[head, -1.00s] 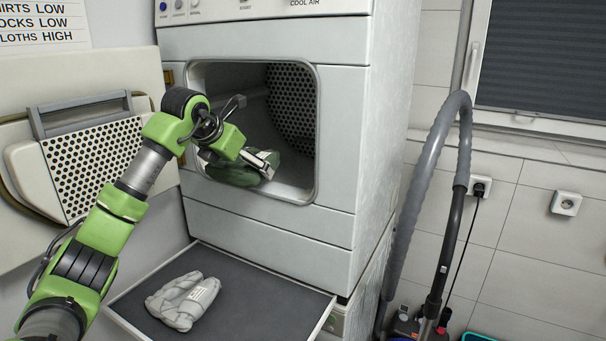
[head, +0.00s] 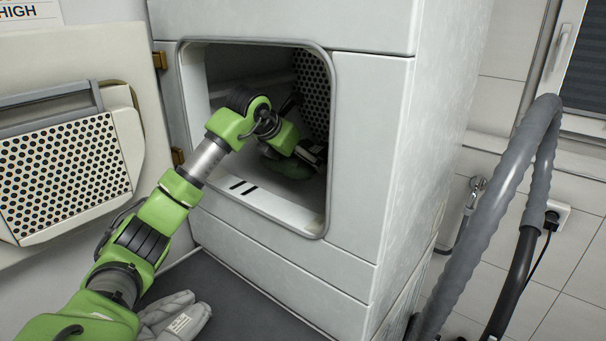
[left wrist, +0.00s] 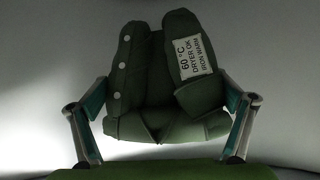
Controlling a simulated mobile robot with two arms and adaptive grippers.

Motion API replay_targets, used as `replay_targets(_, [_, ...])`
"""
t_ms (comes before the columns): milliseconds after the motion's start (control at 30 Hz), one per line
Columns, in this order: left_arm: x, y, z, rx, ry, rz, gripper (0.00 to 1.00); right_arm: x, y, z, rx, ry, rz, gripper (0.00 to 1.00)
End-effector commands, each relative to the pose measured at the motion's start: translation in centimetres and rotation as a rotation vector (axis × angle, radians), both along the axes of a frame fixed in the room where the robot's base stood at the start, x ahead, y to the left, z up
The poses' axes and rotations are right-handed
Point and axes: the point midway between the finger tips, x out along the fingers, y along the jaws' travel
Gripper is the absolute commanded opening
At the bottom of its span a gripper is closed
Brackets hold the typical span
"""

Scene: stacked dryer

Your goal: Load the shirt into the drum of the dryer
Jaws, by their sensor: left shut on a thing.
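The dark green folded shirt (left wrist: 160,85) has white buttons and a white care label in the left wrist view. In the head view it shows partly as a green shape (head: 285,168) low inside the dryer's drum (head: 312,85), partly hidden by my gripper. My left gripper (head: 308,153) is inside the dryer opening, shut on the shirt; its fingers (left wrist: 165,112) stand on both sides of the shirt in the left wrist view. The dryer (head: 365,150) is white, and the drum's back wall is perforated. My right gripper is not in view.
The open dryer door (head: 65,170) stands to the left of the opening. A grey hose (head: 490,210) curves at the right.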

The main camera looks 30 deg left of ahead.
Motion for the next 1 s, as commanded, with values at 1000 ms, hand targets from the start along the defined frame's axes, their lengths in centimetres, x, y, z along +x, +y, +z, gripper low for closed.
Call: replay_targets(1000, [0.0, 0.0, -5.9, 0.000, -0.005, -0.001, 0.60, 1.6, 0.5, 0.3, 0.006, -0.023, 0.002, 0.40])
